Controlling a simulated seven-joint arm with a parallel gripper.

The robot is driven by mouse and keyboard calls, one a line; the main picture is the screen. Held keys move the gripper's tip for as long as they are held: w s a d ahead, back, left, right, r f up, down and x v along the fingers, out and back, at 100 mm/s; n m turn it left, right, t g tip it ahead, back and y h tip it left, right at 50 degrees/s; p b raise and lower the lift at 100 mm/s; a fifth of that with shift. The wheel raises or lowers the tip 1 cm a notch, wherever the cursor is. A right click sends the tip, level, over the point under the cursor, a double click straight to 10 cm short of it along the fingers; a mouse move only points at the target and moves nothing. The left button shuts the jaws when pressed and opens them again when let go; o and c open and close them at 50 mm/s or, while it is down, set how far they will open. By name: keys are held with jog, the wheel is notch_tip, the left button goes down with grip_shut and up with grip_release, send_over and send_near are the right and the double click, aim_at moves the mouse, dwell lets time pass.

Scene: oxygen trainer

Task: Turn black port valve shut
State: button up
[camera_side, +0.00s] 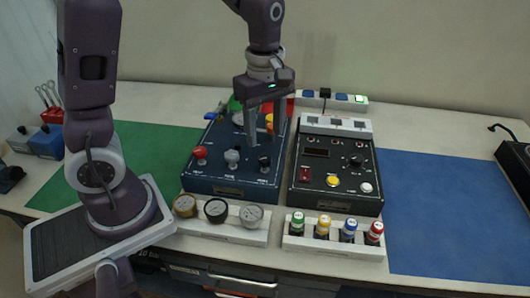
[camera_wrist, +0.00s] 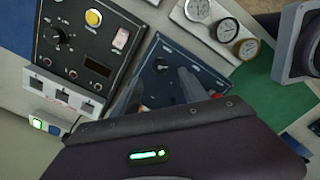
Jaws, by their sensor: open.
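The black port valve (camera_side: 265,161) is the dark knob at the front right of the blue valve panel (camera_side: 228,187) in the side view. In the wrist view, a small dark knob (camera_wrist: 160,66) on the blue panel (camera_wrist: 180,58) shows beyond the fingers; I cannot tell for sure that it is the same valve. My gripper (camera_side: 266,138) is open and points down over the right part of the panel, behind and above the black valve. No contact with the valve shows. The grey valve (camera_side: 233,158) and red valve (camera_side: 200,153) stand to its left. The valve's exact handle angle is unclear.
A black control box (camera_side: 334,178) stands close on the right. Gauges (camera_side: 215,210) and colored-cap bottles (camera_side: 348,231) stand in front. A green mat (camera_side: 140,150) and a clear blue mat (camera_side: 450,205) lie at the sides. Blue and yellow parts stand at the panel's back.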

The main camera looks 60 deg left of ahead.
aim_at(265, 158)
notch_tip(265, 158, down, 7)
jog(key=shift+f, duration=0.1)
grip_shut()
dwell(0.3)
